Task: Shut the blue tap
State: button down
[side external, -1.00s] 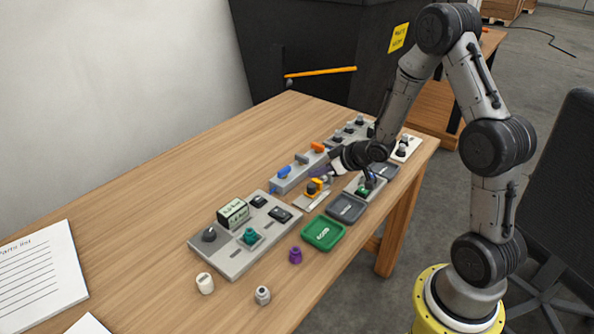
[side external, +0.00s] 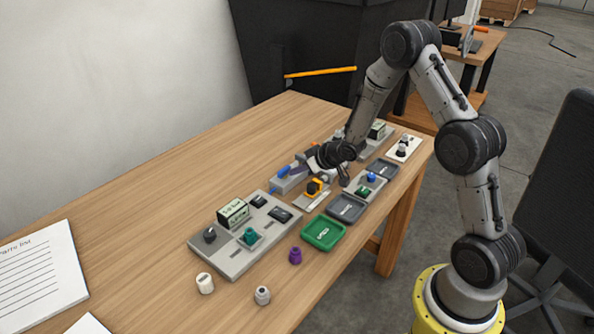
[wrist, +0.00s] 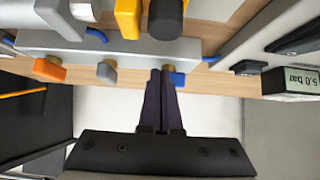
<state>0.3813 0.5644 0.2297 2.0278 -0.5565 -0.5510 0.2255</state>
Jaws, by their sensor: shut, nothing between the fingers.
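The blue tap (side external: 284,172) sits at the near end of a grey block (side external: 291,184) with a row of taps. In the wrist view a small part of the blue tap (wrist: 178,79) shows just right of my fingers, which hide the rest. My gripper (side external: 298,171) is shut and empty, its dark fingertips right beside the blue tap. In the wrist view my gripper (wrist: 162,76) overlaps the tap; I cannot tell whether they touch. The handle's exact angle is not clear.
On the same block are a grey tap (wrist: 107,72) and an orange tap (wrist: 49,69). A yellow-and-black part (side external: 315,187) stands close in front. A grey panel (side external: 225,262) with knobs and a display lies to the left. The table's left part is mostly clear.

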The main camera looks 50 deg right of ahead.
jog(key=shift+w+d, duration=0.25)
jog(key=shift+d, duration=0.3)
dwell(0.9)
jog(key=shift+w+d+n+y, duration=0.25)
jog(key=shift+n+y, duration=0.35)
jog(key=shift+n, duration=0.15)
jog(key=shift+w+d+n+y, duration=0.1)
jog(key=shift+d+n+y, duration=0.1)
jog(key=shift+n+y, duration=0.5)
jog(key=shift+w+d+n+g+y, duration=0.1)
jog(key=shift+w+n+g+y, duration=0.15)
jog(key=shift+n+y, duration=0.35)
jog(key=shift+w+d+n+g+y, duration=0.15)
jog(key=shift+n+g+y, duration=0.2)
jog(key=shift+n, duration=0.4)
jog(key=shift+w+d+n+g+y, duration=0.1)
jog(key=shift+w+n+g+y, duration=0.1)
jog(key=shift+n+y, duration=0.4)
jog(key=n+g+y, duration=0.1)
jog(key=w+n+g+y, duration=0.1)
jog(key=n, duration=0.1)
jog(key=shift+w+n, duration=0.1)
jog(key=shift+n, duration=0.2)
jog(key=shift+w+n, duration=0.1)
jog(key=shift+n, duration=0.2)
jog(key=shift+w, duration=0.25)
